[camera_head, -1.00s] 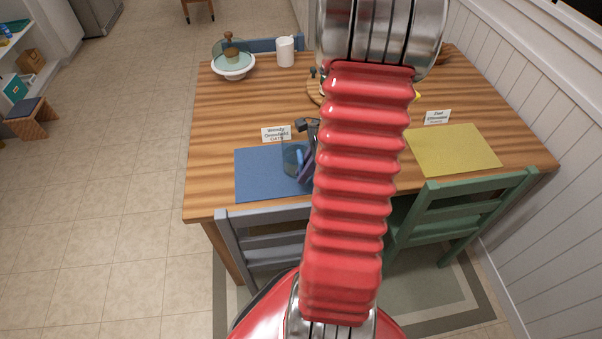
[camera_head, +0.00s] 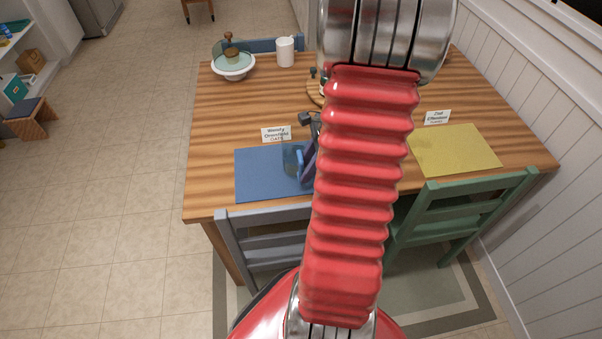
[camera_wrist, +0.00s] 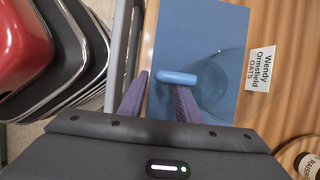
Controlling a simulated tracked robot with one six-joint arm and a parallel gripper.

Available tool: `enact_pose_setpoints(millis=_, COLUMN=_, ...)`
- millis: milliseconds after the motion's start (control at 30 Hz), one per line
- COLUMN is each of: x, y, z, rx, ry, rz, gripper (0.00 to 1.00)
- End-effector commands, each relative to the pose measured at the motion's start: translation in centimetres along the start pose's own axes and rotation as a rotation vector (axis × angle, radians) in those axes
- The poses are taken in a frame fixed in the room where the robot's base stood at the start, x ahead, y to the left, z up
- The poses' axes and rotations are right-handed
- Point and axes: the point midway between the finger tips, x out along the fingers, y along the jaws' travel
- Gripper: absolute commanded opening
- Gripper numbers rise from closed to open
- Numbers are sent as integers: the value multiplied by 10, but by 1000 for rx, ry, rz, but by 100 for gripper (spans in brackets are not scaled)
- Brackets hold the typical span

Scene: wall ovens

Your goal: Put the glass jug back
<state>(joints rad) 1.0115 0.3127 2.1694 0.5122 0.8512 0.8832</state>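The glass jug (camera_head: 290,158) is clear bluish glass with a blue handle (camera_wrist: 177,77). It stands on the blue placemat (camera_head: 262,180), near the Wendy Ormsfield name card (camera_head: 276,134). The jug's round body also shows in the wrist view (camera_wrist: 224,86). My gripper (camera_wrist: 160,79) has two purple fingers spread apart, with the handle close to their tips. I cannot tell whether a finger touches the handle. In the head view my gripper (camera_head: 308,164) is at the jug's right side, partly hidden by my arm.
A yellow placemat (camera_head: 455,150) with its own name card (camera_head: 437,117) lies on the right. A white mug (camera_head: 285,51) and a glass-domed stand (camera_head: 233,66) are at the back. A grey-blue chair (camera_head: 262,238) and a green chair (camera_head: 460,215) stand in front.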

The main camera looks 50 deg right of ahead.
Motion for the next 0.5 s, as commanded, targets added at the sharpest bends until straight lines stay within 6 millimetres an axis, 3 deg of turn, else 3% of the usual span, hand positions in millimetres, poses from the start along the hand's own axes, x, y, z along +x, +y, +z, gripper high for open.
enact_pose_setpoints(millis=500, x=-86, y=0, z=0, rx=0, ry=1, rz=-2, gripper=30)
